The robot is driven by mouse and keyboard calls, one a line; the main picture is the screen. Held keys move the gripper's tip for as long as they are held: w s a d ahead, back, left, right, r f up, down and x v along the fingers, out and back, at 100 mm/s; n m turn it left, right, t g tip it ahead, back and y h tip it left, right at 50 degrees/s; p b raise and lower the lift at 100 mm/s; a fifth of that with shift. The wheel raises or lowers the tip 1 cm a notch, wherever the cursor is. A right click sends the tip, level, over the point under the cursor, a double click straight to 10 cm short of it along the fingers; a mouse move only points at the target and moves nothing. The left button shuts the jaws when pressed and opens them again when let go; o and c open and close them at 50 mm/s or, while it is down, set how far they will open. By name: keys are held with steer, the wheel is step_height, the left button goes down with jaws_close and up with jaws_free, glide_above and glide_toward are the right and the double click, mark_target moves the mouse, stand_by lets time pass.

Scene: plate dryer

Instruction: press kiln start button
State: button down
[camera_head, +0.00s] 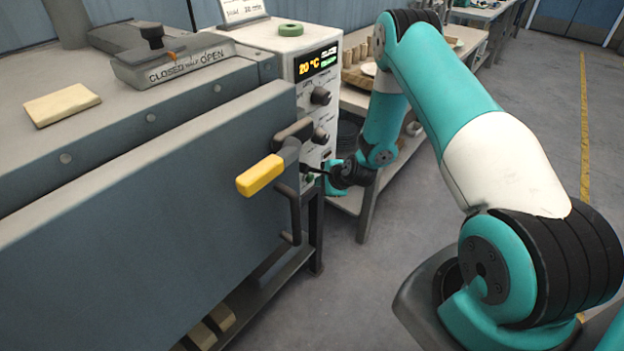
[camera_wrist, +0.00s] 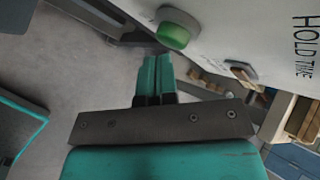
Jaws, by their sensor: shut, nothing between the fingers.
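The kiln (camera_head: 150,200) is a blue-grey box with a white control panel (camera_head: 330,62) at its right end. A round green button (camera_wrist: 176,30) stands out from the white panel in the wrist view. In the head view the button area is small and partly hidden near my gripper (camera_head: 316,171). My gripper, also in the wrist view (camera_wrist: 158,62), is shut and empty. Its fingertips are just short of the button and slightly left of it in the wrist view. I cannot tell whether they touch it.
A yellow-ended door handle (camera_head: 260,176) sticks out just left of my gripper. Black knobs (camera_head: 320,96) stand out above it. The display (camera_head: 318,64) reads 20 °C. A shelf table (camera_head: 357,100) with pots is behind my arm. The floor (camera_head: 380,270) in front is clear.

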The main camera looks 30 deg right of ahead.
steer(key=shift+w+a, duration=0.15)
steer(key=shift+w, duration=0.3)
stand_by(0.3)
steer(key=shift+s, duration=0.1)
steer(key=shift+s+d, duration=0.3)
steer(key=shift+s, duration=0.5)
steer(key=s, duration=0.1)
steer(key=s+d, duration=0.1)
steer(key=s, duration=0.2)
steer(key=shift+s+d, duration=0.35)
stand_by(0.8)
